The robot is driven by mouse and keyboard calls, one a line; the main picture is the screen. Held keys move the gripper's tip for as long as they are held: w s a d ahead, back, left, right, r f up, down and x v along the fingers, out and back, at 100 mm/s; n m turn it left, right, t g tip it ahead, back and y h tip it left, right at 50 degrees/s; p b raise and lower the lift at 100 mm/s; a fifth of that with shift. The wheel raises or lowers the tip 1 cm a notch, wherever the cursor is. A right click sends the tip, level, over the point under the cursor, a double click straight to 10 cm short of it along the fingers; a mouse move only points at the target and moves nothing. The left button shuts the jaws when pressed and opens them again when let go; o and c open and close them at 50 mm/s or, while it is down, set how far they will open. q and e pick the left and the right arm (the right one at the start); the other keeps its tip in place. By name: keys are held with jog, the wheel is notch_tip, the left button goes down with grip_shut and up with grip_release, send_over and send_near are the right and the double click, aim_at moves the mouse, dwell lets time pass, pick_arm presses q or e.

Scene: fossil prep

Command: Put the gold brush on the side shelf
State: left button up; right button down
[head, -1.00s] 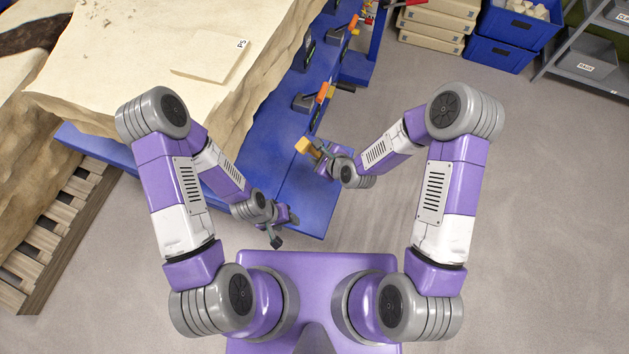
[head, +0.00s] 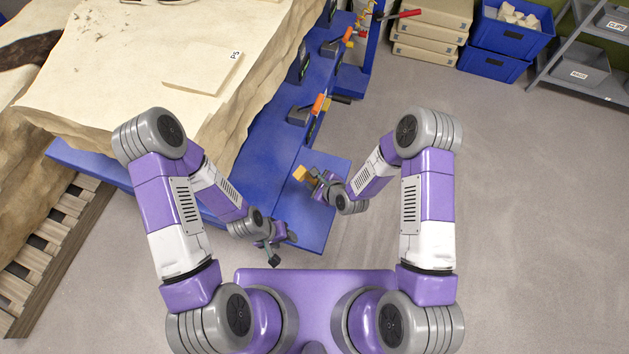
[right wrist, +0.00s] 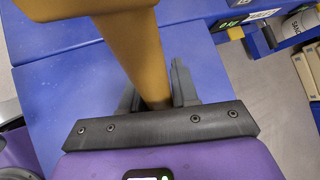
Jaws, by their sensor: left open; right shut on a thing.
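The gold brush (right wrist: 140,50) is in my right gripper; in the right wrist view its thick gold handle runs up between the fingers. In the head view a small gold part of it (head: 300,173) shows just beyond my right gripper (head: 317,181), above the blue surface. The right gripper is shut on it. Whether the brush touches the surface I cannot tell. A flat blue panel (head: 312,222) at the near end of the bench may be the side shelf. My left gripper (head: 274,252) is open and empty at the panel's near edge.
A large pale fossil block (head: 130,85) covers the bench to the left. Clamps with orange parts (head: 316,104) stand along the blue bench edge. Blue bins (head: 495,62) and a grey rack (head: 560,85) stand at the back right. The floor on the right is clear.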

jog(key=c, duration=0.8)
grip_release()
jog(key=shift+f, duration=0.1)
jog(key=shift+c, duration=0.2)
jog(key=shift+r, duration=0.25)
jog(key=p+v, duration=0.3)
jog(key=v, duration=0.9)
jog(key=s+d+f+n+g+h, duration=0.1)
jog(key=s+n, duration=0.4)
jog(key=n, duration=0.5)
jog(key=s+d+f+n+g+h, duration=0.1)
jog(key=s+d+f+n+g, duration=0.2)
jog(key=s+f+n+g, duration=0.3)
jog(key=n, duration=0.4)
jog(key=shift+d+f, duration=0.25)
jog(key=shift+f, duration=0.05)
